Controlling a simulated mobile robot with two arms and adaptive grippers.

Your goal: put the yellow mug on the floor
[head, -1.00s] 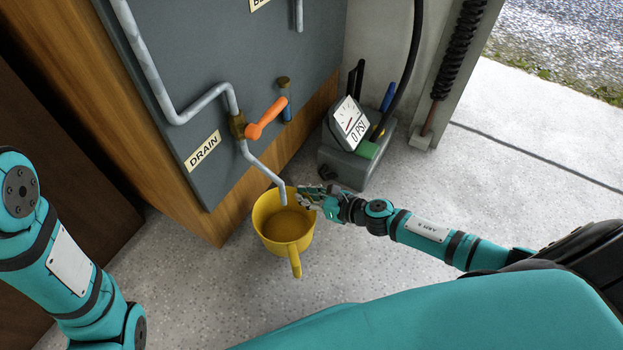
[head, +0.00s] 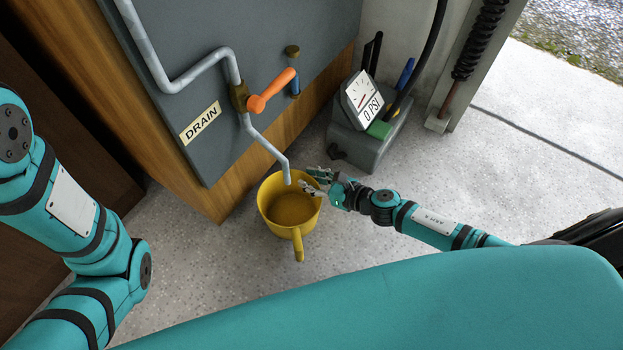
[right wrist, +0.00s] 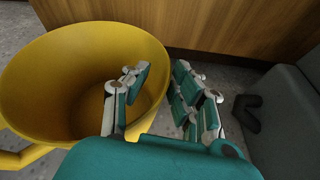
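The yellow mug (head: 298,232) is upright in the head view, below the open end of the drain pipe, with its handle toward me. It appears to stand on the speckled floor (head: 205,275), though its underside is hidden. My right gripper (head: 309,181) is at the mug's right rim, with its fingers apart. In the right wrist view the gripper (right wrist: 160,82) has one finger over the inside of the mug (right wrist: 85,45) and the other outside, with a gap between them. My left arm shows at the left; its gripper is out of view.
A grey panel with a DRAIN label (head: 200,123), pipe (head: 263,144) and orange valve lever (head: 271,90) is on a wooden cabinet (head: 165,150) behind the mug. A grey gauge unit (head: 361,143) stands right of it. The floor left and front of the mug is clear.

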